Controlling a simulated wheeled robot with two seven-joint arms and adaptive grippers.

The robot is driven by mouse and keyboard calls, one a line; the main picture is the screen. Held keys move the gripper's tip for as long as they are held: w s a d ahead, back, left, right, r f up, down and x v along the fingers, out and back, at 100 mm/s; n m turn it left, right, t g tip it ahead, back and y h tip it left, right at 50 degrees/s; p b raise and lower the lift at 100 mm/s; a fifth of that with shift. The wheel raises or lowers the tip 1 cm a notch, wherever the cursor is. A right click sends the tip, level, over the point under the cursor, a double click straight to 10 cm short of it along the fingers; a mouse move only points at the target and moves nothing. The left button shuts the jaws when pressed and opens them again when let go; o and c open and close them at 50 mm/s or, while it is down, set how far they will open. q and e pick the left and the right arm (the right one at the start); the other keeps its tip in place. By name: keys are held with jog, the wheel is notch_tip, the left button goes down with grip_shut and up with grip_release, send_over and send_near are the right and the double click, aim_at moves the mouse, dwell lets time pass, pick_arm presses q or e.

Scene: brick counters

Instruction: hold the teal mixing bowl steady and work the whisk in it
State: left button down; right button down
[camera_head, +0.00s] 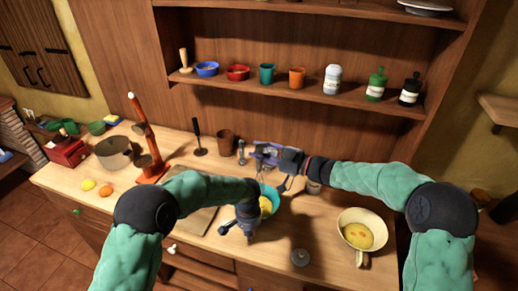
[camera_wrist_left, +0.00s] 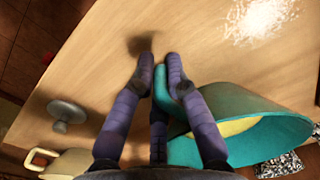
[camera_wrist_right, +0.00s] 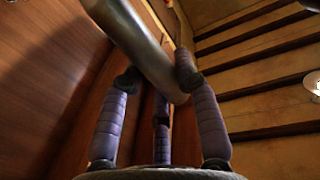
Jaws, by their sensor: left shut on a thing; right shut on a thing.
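The teal mixing bowl (camera_head: 275,199) stands on the counter, with something yellow inside; it shows large in the left wrist view (camera_wrist_left: 245,112). My left gripper (camera_head: 243,228) is at the bowl's near left side. My right gripper (camera_head: 268,154) is above and behind the bowl. In the right wrist view it is shut on a thick grey handle (camera_wrist_right: 148,48), which I take to be the whisk's. The whisk's wires are not clearly visible, so I cannot tell whether they touch the contents.
A cream handled bowl (camera_head: 351,218) with yellow contents stands right of the teal bowl. A grey knobbed disc (camera_head: 300,257) lies near the front edge. A cutting board (camera_head: 195,219) lies left, partly under my left arm. A red-orange stand (camera_head: 146,140) and pot (camera_head: 114,152) are farther left.

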aim_at(259, 173)
jog(key=shift+f, duration=4.85)
jog(key=shift+a, duration=0.15)
